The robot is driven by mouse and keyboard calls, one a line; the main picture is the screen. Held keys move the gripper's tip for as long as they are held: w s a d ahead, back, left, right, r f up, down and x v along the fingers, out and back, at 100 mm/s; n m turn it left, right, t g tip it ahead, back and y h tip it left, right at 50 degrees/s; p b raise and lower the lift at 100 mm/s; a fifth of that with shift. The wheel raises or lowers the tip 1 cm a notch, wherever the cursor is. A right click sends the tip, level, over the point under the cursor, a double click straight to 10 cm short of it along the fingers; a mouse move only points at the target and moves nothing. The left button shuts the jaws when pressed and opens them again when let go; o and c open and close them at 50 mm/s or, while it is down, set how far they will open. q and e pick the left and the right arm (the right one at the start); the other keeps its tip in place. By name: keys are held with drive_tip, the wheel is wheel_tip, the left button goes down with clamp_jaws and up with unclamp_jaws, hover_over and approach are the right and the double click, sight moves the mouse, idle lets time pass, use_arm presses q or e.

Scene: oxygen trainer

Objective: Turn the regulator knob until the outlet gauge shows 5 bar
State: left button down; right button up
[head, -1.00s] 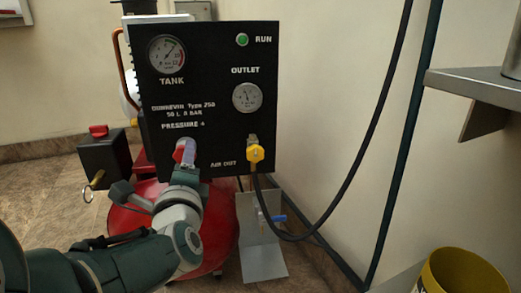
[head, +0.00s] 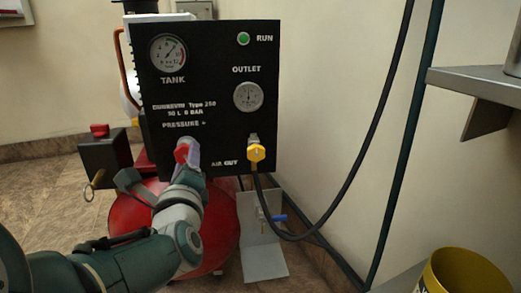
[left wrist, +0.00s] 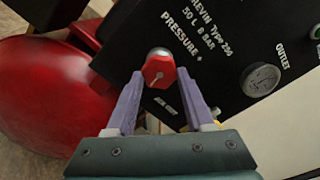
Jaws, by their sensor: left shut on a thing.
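The black panel (head: 215,140) carries a red regulator knob (head: 181,154) at its lower left, below the "PRESSURE" label. The knob also shows in the left wrist view (left wrist: 159,72), with a pale line on its face. My left gripper (head: 186,152) is shut on the knob, one finger on each side; in the wrist view its lilac fingers (left wrist: 159,84) flank it. The outlet gauge (head: 248,97) is at the panel's right and also shows in the left wrist view (left wrist: 261,80). Its needle points roughly upward; its numbers are too small to read. My right gripper is out of view.
The tank gauge (head: 168,53) and a lit green RUN lamp (head: 243,38) are higher up. A yellow air-outlet fitting (head: 255,152) with a black hose is right of the knob. A red tank (head: 125,225) lies below. A shelf (head: 480,84) and yellow bucket (head: 462,275) are at right.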

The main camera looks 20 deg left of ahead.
use_arm(q)
drive_tip(key=shift+c, duration=1.4)
unclamp_jaws()
drive_tip(key=p+v, duration=0.5)
drive_tip(key=v, duration=0.5)
